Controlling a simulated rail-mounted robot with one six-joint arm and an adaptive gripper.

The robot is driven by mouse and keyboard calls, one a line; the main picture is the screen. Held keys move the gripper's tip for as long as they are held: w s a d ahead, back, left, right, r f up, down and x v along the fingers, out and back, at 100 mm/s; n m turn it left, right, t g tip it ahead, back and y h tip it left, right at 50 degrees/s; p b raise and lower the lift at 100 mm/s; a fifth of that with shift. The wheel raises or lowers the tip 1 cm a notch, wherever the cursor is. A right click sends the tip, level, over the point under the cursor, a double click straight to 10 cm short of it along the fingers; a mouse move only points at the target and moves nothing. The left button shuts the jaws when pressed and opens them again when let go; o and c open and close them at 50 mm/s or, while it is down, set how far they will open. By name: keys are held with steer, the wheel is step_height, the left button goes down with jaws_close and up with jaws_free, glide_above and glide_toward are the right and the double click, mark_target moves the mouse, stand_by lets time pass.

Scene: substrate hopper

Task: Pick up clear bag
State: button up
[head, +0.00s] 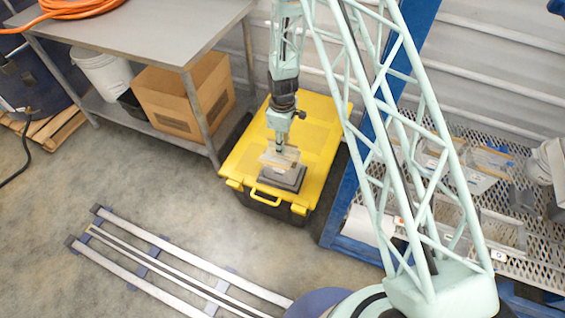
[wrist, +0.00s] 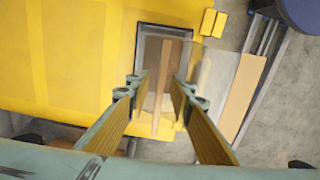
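A clear bag (head: 278,157) with a tan strip stands on a dark grey tray (head: 287,178) on top of a yellow-lidded case (head: 315,125). In the wrist view, a brown strip (wrist: 165,85) lies between my finger tips over the grey tray (wrist: 146,32). My gripper (head: 282,147) points down right at the bag. In the wrist view my gripper (wrist: 162,90) has its two fingers apart, with visible gaps to the strip. A clear sheet with a tan panel (wrist: 242,95) shows right of the fingers. I cannot tell whether it belongs to the same bag.
A metal table (head: 130,35) with an orange hose (head: 80,6) stands at the left, with a cardboard box (head: 180,100) below. A blue-framed mesh rack (head: 500,230) with clear bins is at the right. Floor rails (head: 170,265) lie in front.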

jaws_close()
steer(key=shift+r, duration=0.1)
stand_by(0.4)
steer(key=shift+r+p, duration=0.4)
steer(key=shift+r, duration=1.25)
steer(key=shift+s+r, duration=0.1)
steer(key=shift+s, duration=0.05)
steer(key=s+d, duration=0.3)
steer(key=s, duration=0.4)
steer(key=s+d+r+p, duration=0.1)
steer(key=s+d, duration=0.2)
steer(key=s, duration=0.4)
steer(key=shift+s+r, duration=0.15)
steer(key=shift+s, duration=0.1)
